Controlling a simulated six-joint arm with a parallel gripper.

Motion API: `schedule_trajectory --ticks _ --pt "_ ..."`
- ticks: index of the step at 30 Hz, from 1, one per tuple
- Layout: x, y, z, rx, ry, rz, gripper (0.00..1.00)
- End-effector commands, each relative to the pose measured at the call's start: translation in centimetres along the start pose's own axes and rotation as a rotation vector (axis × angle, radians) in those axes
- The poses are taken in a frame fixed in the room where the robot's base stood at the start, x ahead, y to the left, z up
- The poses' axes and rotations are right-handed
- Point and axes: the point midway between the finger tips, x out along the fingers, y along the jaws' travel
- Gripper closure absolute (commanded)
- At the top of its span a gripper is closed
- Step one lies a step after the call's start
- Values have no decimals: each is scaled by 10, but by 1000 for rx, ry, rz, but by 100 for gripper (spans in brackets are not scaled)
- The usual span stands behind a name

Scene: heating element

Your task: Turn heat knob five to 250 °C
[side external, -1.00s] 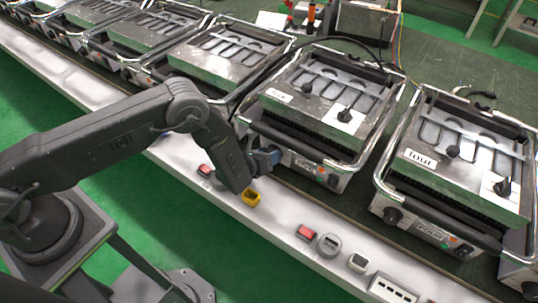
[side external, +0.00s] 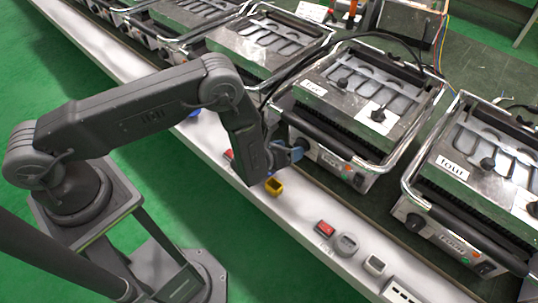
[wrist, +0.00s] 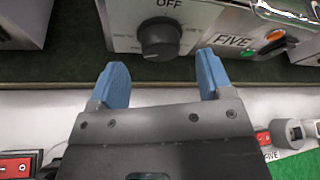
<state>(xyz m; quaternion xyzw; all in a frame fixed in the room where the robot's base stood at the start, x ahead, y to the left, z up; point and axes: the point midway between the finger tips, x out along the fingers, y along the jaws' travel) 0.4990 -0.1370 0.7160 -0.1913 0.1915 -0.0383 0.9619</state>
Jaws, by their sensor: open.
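Heat knob five (wrist: 160,38) is a dark round knob on the metal front panel, below the word OFF. The FIVE label (wrist: 234,41) is to its right. Where the knob's pointer is set is too unclear to read. My gripper (wrist: 160,73) is open, its blue fingers short of the knob, one towards each side of it, with nothing between them. In the side external view my gripper (side external: 291,154) is at the lower left front corner of grill five (side external: 352,100), and the knob is largely hidden there.
A green indicator (wrist: 246,55) and an orange switch (wrist: 275,37) are right of the label. A yellow button (side external: 274,185) and a red switch (side external: 325,228) sit on the pale bench edge. Grill four (side external: 480,170) stands to the right.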

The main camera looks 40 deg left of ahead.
Motion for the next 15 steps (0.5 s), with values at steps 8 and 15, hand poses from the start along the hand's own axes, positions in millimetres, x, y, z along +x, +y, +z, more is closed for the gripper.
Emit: schedule_trajectory --ticks 8,15 --pt "-61 0 0 1 3 0 27" --pt "-94 0 0 0 0 -1 27"
